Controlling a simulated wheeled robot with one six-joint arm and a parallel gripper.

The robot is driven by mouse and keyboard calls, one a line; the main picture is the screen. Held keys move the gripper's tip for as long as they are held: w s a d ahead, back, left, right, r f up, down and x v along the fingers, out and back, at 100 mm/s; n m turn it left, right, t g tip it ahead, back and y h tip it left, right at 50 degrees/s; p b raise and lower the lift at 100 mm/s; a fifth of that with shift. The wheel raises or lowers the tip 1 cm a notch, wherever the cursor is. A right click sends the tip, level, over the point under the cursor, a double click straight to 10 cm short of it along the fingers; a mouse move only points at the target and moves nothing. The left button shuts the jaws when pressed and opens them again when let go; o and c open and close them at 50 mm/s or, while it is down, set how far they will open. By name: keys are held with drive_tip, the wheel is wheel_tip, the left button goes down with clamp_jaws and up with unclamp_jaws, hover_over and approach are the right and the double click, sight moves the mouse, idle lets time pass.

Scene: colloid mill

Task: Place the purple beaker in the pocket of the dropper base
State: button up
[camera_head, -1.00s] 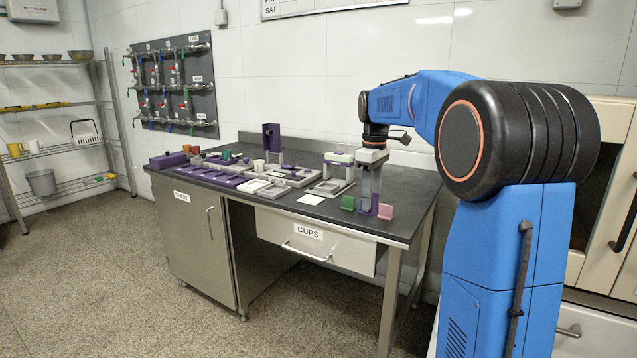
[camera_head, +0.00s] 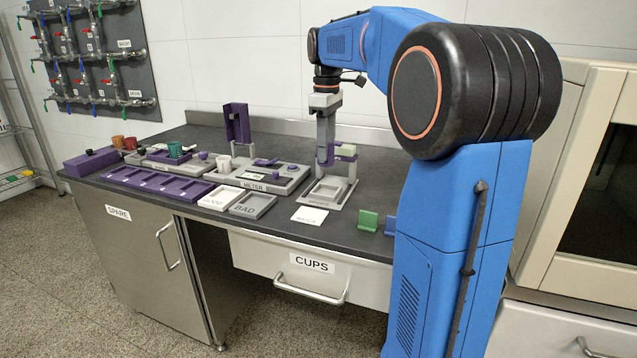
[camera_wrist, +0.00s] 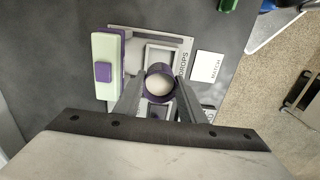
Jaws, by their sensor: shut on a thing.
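My gripper (camera_head: 325,150) is shut on the purple beaker (camera_head: 325,155) and holds it upright above the dropper base (camera_head: 347,186). In the wrist view the beaker (camera_wrist: 160,72) shows from above as a purple ring with a pale inside, between the two grey fingers of my gripper (camera_wrist: 159,90). The grey dropper base (camera_wrist: 186,47), marked DROPS, lies beneath. A pale square frame on it shows beyond the beaker; the beaker and fingers hide part of the base. The dropper's pale green and purple head (camera_wrist: 105,65) is left of the beaker in the wrist view, apart from it.
A white card (camera_head: 310,215) lies in front of the base. A green holder (camera_head: 368,221) and a blue holder (camera_head: 390,226) stand to the right. A BAD tray (camera_head: 253,205), the METER unit (camera_head: 275,184) and a purple rack (camera_head: 158,183) are to the left.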

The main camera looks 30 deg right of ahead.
wheel_tip(320, 180, down, 9)
drive_tip(key=shift+f, duration=0.1)
idle(0.4)
drive_tip(key=o, duration=1)
drive_tip(key=shift+o, duration=0.2)
wheel_tip(320, 180, up, 12)
drive_tip(key=shift+r, duration=0.1)
drive_tip(key=s+a+f+m+t, duration=0.1)
drive_tip(key=s+a+f, duration=0.4)
drive_tip(key=s, duration=0.5)
drive_tip(key=s+a+f+m+t, duration=0.2)
drive_tip(key=s+a+f+m, duration=0.2)
drive_tip(key=s+f, duration=0.5)
drive_tip(key=s+a+f+m+t, duration=0.1)
drive_tip(key=s+a+f+m, duration=0.1)
drive_tip(key=s+a+f, duration=0.4)
drive_tip(key=s+f, duration=0.2)
drive_tip(key=s, duration=0.3)
drive_tip(key=shift+s+a+m+t, duration=0.15)
drive_tip(key=shift+a+m+t, duration=0.15)
drive_tip(key=shift+a+t, duration=0.1)
